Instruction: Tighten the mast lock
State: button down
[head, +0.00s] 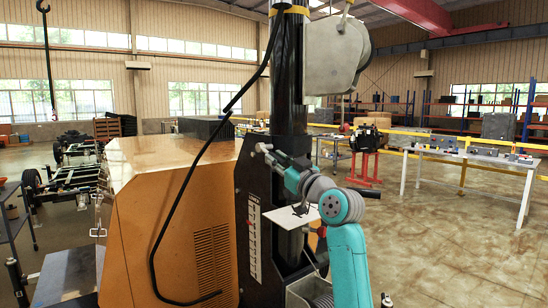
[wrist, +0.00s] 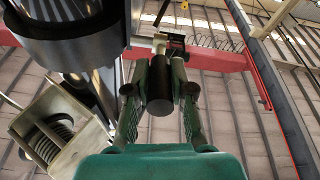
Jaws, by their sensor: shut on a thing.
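The mast (head: 291,85) is a dark upright column with a yellow band near its top, beside the orange cabinet. My gripper (head: 270,155) reaches the mast's lower part from the right. In the wrist view my gripper (wrist: 160,88) is shut on the mast lock's dark round handle (wrist: 158,100), with one finger on each side. A metal fitting and small bar show just beyond the handle. In the head view the lock (head: 261,147) is small and mostly hidden by the fingers. The mast (wrist: 108,75) fills the upper left of the wrist view.
The orange cabinet (head: 165,215) stands left of the mast, with a black cable (head: 190,175) hanging across it. A grey lamp (head: 335,55) hangs above. A winch-like spool (wrist: 48,140) is at the wrist view's lower left. Open floor (head: 440,230) lies right.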

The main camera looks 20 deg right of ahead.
jog(key=shift+w+a+f+t+y, duration=0.1)
jog(key=shift+w+f+t+y, duration=0.15)
jog(key=shift+f+t, duration=0.4)
jog(key=shift+r, duration=0.1)
jog(key=c, duration=1)
grip_release()
jog(key=shift+s, duration=0.1)
jog(key=v, duration=1.2)
